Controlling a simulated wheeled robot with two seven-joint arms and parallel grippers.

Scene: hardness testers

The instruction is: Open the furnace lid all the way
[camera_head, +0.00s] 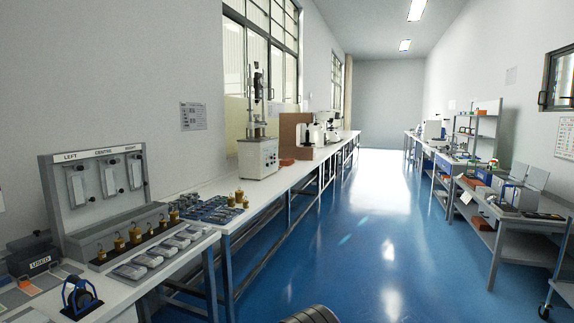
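I cannot make out a furnace or its lid for certain in the head view. A small grey box-shaped device (520,197) stands on the right-hand bench with upright grey panels behind it. It is too small to tell whether it is the furnace. Neither of my grippers is in view. A dark ridged rounded part (311,315) shows at the bottom edge; I cannot tell what it is.
A long white bench (225,215) runs along the left wall, with a LEFT/CENTRE/RIGHT rack (98,190), brass weights and a tall tester (258,157). More benches line the right side. The blue floor (350,240) between is clear.

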